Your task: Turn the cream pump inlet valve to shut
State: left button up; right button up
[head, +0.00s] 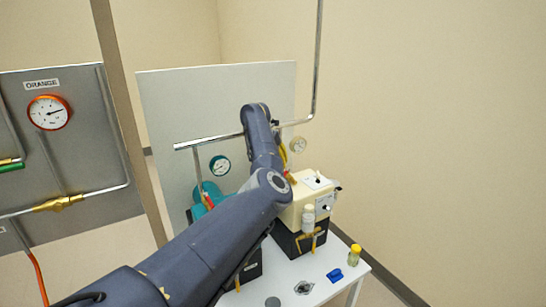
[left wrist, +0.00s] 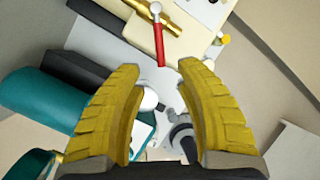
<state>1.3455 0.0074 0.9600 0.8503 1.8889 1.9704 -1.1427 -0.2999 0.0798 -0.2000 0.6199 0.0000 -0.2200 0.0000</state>
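The cream pump (head: 300,205) stands on a dark base at the right end of the white table, and its cream body (left wrist: 120,12) fills the top of the left wrist view. In the head view the gripper (head: 284,156) is largely hidden by my forearm. My right gripper is not in view.
A teal pump (head: 207,193) stands left of the cream one, partly behind my arm. A grey panel (head: 170,110) with gauges and pipes stands behind. A yellow-capped vial (head: 354,256) and a blue item (head: 334,275) lie on the table (head: 315,288).

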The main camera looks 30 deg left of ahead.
pick_arm(q)
jog(key=shift+v, duration=2.05)
jog(key=shift+o, duration=0.4)
